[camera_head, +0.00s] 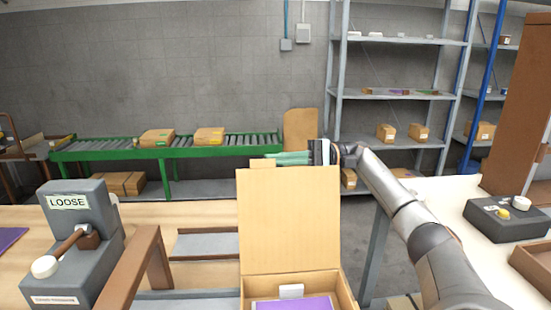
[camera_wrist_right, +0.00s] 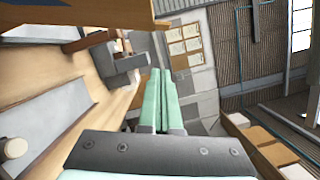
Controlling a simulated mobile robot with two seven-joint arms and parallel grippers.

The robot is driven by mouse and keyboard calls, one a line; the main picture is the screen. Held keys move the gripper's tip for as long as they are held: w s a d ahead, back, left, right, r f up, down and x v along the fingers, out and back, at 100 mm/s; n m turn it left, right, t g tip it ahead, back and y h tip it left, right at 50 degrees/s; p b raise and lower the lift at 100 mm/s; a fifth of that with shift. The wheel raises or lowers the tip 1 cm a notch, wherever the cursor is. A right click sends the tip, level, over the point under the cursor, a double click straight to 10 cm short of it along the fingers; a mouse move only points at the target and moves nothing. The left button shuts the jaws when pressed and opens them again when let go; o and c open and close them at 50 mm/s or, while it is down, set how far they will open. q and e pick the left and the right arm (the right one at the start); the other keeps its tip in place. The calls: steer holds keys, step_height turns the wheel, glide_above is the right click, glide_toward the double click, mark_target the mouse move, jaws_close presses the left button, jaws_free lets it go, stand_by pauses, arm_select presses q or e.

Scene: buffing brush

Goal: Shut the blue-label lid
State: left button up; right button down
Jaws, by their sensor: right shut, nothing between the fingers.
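An open cardboard box (camera_head: 345,290) stands at the near edge with its lid (camera_head: 290,220) upright, its plain inner face toward me. No blue label shows on that face. In the right wrist view, a tan panel with a dark blue patch (camera_wrist_right: 30,4) crosses the top left; it may be the lid's outer face. My right gripper (camera_head: 280,159) has mint-green fingers, shut and empty, pointing left at the lid's top edge, partly hidden behind it. The fingers also show in the right wrist view (camera_wrist_right: 157,92). I cannot tell whether they touch the lid. My left gripper is out of view.
A purple item and a white block (camera_head: 291,291) are in the box. A grey clamp marked LOOSE (camera_head: 75,225) and a brown wooden frame (camera_head: 135,265) stand left. A white table with a dark device (camera_head: 500,220) is right. A green conveyor (camera_head: 180,150) is behind.

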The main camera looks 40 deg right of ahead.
steer(key=shift+s+a+r, duration=0.35)
steer(key=shift+s+a, duration=0.3)
steer(key=shift+a, duration=0.15)
steer(key=shift+s+a+r, duration=0.35)
steer(key=shift+s+a, duration=0.25)
steer(key=shift+a, duration=0.2)
steer(key=shift+s+a+b, duration=0.1)
steer(key=shift+b, duration=0.35)
